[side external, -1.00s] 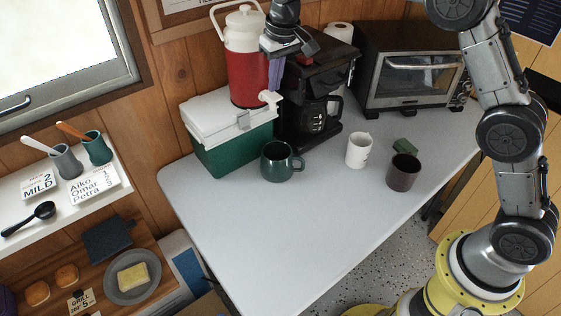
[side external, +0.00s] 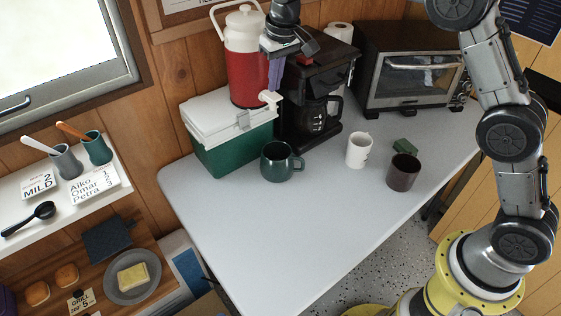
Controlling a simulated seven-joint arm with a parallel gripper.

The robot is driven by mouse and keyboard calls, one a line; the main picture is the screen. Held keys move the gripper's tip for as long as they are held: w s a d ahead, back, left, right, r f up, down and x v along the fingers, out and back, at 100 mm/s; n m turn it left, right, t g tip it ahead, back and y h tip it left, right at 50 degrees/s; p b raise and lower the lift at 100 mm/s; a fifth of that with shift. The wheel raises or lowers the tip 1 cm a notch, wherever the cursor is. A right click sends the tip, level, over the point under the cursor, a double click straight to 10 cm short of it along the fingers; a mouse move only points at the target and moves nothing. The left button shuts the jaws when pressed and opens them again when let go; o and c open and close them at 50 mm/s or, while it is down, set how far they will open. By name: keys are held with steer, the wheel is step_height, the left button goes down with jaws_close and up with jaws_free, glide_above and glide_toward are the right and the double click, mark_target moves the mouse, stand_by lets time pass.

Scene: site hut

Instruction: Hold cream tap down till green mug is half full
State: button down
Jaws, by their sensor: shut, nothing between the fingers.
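The red jug (side external: 246,72) with a cream lid stands on a cooler box, and its cream tap (side external: 268,98) sticks out at the lower right. The green mug (side external: 277,165) stands upright on the table below the tap, in front of the cooler; its fill level cannot be made out. My gripper (side external: 274,88) points down beside the jug, its fingers shut and empty. The fingertips are right at the tap and look to be on or just above it; contact cannot be told for sure. No stream of liquid is visible.
The green cooler box (side external: 238,152) with a white lid carries the jug. A coffee maker (side external: 318,75) stands close to its right, then a toaster oven (side external: 410,75). A white mug (side external: 358,150) and dark mug (side external: 402,172) stand further right. The table's front (side external: 270,225) is clear.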

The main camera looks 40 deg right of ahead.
steer(key=shift+f, duration=0.45)
steer(key=shift+f, duration=0.7)
stand_by(5.0)
steer(key=shift+r, duration=2.5)
